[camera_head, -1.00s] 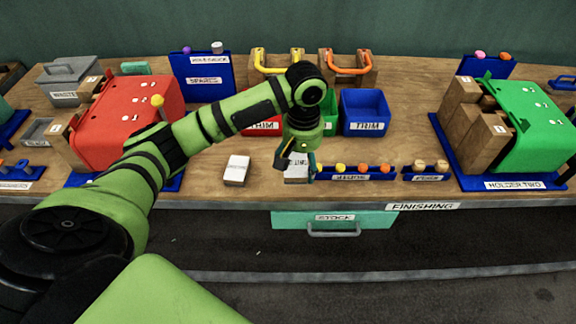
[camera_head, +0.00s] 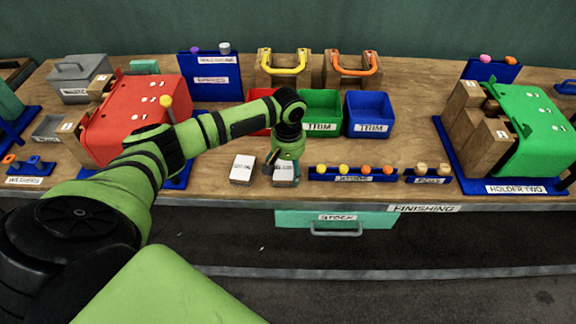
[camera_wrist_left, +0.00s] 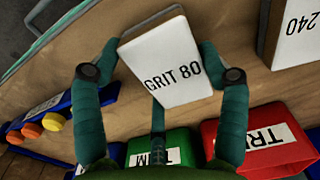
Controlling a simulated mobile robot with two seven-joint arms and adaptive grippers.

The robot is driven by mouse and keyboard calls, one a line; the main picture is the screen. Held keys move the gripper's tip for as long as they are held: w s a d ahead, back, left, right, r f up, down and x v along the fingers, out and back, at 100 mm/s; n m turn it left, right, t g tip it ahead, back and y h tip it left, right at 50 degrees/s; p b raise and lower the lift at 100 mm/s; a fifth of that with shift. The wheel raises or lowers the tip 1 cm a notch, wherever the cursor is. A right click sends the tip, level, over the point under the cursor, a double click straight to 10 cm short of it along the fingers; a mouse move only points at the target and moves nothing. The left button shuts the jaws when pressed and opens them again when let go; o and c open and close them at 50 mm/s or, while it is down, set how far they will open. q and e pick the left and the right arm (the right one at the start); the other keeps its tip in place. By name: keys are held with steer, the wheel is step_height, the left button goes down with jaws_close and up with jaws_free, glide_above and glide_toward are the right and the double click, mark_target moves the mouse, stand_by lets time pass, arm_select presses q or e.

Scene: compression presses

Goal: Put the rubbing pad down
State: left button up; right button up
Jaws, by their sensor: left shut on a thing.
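The rubbing pad (camera_head: 285,173) is a small white-faced block at the front of the bench. In the left wrist view the same pad (camera_wrist_left: 170,62) reads GRIT 80. My left gripper (camera_head: 281,168) points down over it and is shut on it, a finger at each side. Whether the pad touches the bench or hangs just above it, I cannot tell. A second white pad (camera_head: 242,168) lies flat just left of it; its label reads 240 in the left wrist view (camera_wrist_left: 298,32). My right gripper is not in view.
A rack of yellow and orange knobs (camera_head: 352,176) stands close to the right of the held pad. Behind are the green bin (camera_head: 320,108) and blue bin (camera_head: 369,112). The red press (camera_head: 133,112) stands left. The bench's front edge (camera_head: 300,199) is close in front.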

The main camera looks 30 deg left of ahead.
mark_target(288, 167)
arm_select(q)
steer(key=shift+f, duration=0.1)
steer(key=o, duration=1.2)
step_height(288, 167, up, 12)
steer(key=b, duration=0.1)
